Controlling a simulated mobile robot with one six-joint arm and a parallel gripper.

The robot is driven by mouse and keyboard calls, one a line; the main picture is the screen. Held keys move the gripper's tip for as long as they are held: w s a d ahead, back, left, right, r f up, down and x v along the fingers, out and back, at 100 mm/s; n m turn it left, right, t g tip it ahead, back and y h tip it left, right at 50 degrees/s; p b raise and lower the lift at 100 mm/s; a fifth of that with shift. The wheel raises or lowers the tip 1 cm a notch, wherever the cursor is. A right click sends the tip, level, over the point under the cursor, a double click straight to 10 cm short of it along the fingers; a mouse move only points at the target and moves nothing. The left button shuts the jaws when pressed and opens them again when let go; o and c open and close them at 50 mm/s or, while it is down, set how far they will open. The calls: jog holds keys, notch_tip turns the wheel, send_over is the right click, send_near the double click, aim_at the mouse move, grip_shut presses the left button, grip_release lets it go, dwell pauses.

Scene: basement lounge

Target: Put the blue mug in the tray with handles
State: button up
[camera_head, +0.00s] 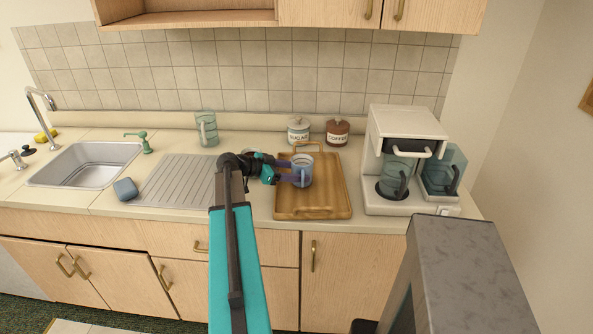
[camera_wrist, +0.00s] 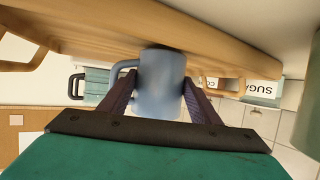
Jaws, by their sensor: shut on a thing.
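The blue mug (camera_head: 302,173) is in the grip of my gripper (camera_head: 287,173), over the middle of the wooden tray with handles (camera_head: 310,200). The tray lies on the counter, with a handle at its back and one at its front. In the wrist view the mug (camera_wrist: 161,85) sits between the two fingers of my gripper (camera_wrist: 160,100), its handle to the left. The tray (camera_wrist: 210,50) appears along the top of that view, next to the mug's end. I cannot tell whether the mug touches the tray floor.
Sugar (camera_head: 298,131) and coffee (camera_head: 337,132) jars stand behind the tray. A white coffee maker (camera_head: 400,125) stands close on its right. A clear jug (camera_head: 207,128) stands at the back left. A ribbed drainboard (camera_head: 175,182) and sink (camera_head: 85,165) lie left.

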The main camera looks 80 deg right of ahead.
jog(key=shift+f, duration=0.2)
jog(key=shift+f+b, duration=0.2)
jog(key=shift+b, duration=0.15)
jog(key=o, duration=1.2)
jog(key=shift+o, duration=0.2)
jog(key=shift+r+p, duration=0.25)
jog(key=shift+p, duration=0.15)
jog(key=shift+w+a, duration=0.2)
jog(key=shift+w, duration=0.05)
jog(key=b+v, duration=0.4)
jog(key=v, duration=0.7)
jog(key=shift+w+a+r, duration=0.1)
jog(key=shift+w+a, duration=0.05)
